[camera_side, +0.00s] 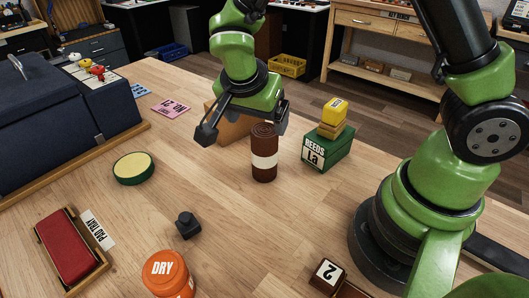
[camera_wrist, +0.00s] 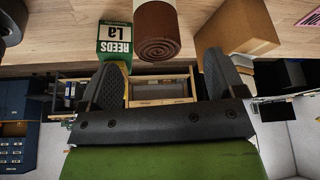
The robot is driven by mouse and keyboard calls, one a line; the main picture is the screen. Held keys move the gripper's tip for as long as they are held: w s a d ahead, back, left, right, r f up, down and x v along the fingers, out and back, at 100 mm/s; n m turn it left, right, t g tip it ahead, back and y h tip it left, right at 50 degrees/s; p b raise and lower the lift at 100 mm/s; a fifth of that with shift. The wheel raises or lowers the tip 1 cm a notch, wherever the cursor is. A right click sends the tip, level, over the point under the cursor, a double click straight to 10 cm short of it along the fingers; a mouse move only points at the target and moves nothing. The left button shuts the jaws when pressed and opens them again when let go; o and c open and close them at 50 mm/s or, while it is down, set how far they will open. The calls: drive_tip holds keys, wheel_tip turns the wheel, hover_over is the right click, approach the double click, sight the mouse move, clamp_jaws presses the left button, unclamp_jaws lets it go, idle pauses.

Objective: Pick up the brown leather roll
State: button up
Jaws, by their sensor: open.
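The brown leather roll (camera_side: 264,144) stands upright on the wooden table, with a white band round its middle and a spiral top. In the wrist view the roll (camera_wrist: 158,36) shows its spiral end beyond the fingers, between their lines.
A green REEDS box (camera_side: 328,150) with a yellow block (camera_side: 334,110) on top stands close right of the roll. A green-rimmed disc (camera_side: 133,168), a black knob (camera_side: 187,225) and an orange DRY jar (camera_side: 167,273) stand apart, with bare table between.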

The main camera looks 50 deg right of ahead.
sight(263, 132)
drive_tip(key=x, duration=0.8)
drive_tip(key=shift+s, duration=0.2)
drive_tip(key=c, duration=1.1)
